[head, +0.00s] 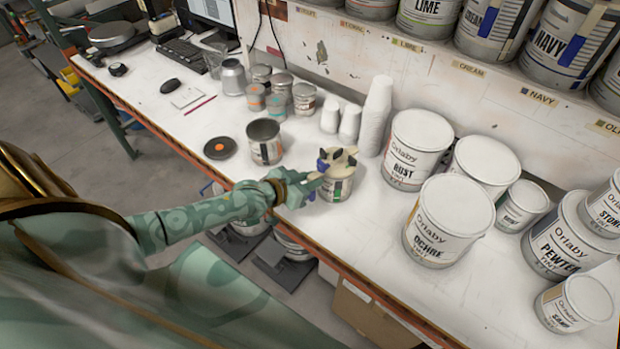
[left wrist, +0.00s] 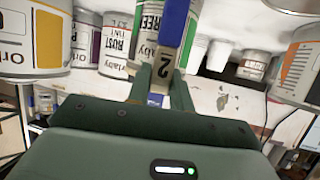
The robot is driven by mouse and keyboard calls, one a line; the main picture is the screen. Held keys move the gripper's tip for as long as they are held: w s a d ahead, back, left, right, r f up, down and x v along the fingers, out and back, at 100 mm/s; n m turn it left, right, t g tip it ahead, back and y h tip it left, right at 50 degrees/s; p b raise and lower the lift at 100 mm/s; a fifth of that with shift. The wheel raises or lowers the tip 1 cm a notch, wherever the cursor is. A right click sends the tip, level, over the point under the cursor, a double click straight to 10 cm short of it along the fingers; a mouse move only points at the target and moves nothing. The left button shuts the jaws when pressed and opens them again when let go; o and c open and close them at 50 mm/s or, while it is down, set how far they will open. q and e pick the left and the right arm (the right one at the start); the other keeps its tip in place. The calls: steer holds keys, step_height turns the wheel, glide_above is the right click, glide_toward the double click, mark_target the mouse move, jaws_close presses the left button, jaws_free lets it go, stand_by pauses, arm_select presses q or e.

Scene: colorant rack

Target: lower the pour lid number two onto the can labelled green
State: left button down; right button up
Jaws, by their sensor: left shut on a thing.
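The pour lid number two (head: 343,160) is a beige disc with dark fittings and a blue part. In the left wrist view, its black-and-blue handle (left wrist: 165,62) carries a "2". The can labelled green (head: 336,190) stands upright on the bench directly under the lid; part of its "GREEN" label (left wrist: 150,20) shows in the wrist view. My left gripper (head: 316,178) is shut on the lid's handle, beside the can's upper rim. The lid covers the can's top; I cannot tell whether it is seated or just above. My right gripper is not in view.
An open can (head: 265,150) stands left of the green can, near a black disc with an orange centre (head: 220,148). White cup stacks (head: 375,118) stand behind. The rust can (head: 412,150) and ochre can (head: 446,225) stand to the right. The bench's front edge is close.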

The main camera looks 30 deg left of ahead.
arm_select(q)
steer(key=c, duration=1.2)
jaws_free()
steer(key=shift+o, duration=0.2)
steer(key=shift+f, duration=0.1)
steer(key=p+v, duration=0.2)
steer(key=v, duration=1.4)
steer(key=shift+s, duration=0.15)
